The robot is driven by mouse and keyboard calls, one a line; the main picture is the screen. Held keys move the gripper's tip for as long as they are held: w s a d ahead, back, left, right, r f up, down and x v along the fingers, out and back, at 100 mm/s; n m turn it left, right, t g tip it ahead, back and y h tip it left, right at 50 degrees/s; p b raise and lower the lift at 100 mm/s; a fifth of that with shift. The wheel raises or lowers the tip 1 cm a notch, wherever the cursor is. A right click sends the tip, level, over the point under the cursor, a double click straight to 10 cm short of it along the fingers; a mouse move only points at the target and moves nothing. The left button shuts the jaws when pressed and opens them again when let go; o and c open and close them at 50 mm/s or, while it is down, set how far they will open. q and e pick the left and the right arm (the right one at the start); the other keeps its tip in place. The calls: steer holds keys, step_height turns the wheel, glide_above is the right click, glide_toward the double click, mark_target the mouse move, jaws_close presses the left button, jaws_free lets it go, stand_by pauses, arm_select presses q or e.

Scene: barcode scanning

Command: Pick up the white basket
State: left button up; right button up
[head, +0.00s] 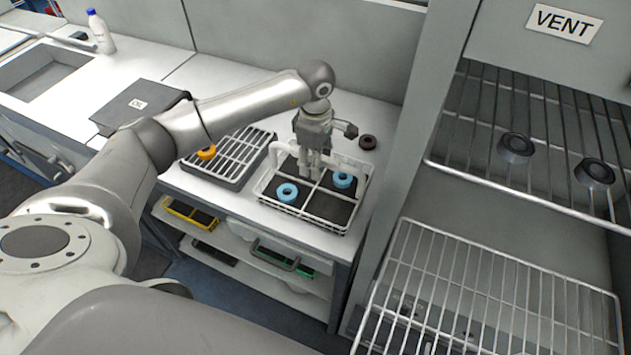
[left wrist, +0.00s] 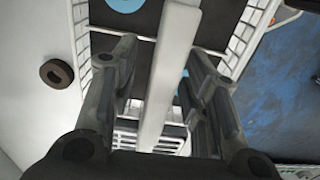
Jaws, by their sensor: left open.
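The white basket (head: 300,211) is a wire-sided tray with a dark, divided floor, standing on the white counter. Two blue rings lie in it, one in the front left (head: 287,192) and one toward the right (head: 342,180). My left gripper (head: 311,172) points down over the basket's middle, with its jaws open. In the left wrist view a white bar (left wrist: 168,75) of the basket runs between the two fingers, with a gap seen on each side. The gripper hides part of the basket's middle in the head view. My right gripper is not in view.
A grey slatted rack (head: 228,172) with an orange ring (head: 206,152) stands just left of the basket. A dark ring (head: 367,142) lies behind it. The cabinet marked VENT, with wire shelves (head: 480,265), is close on the right. A dark box (head: 140,103) sits farther left.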

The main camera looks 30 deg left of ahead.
arm_select(q)
jaws_close()
stand_by(0.3)
steer(key=shift+w+r, duration=0.1)
steer(key=shift+r, duration=0.05)
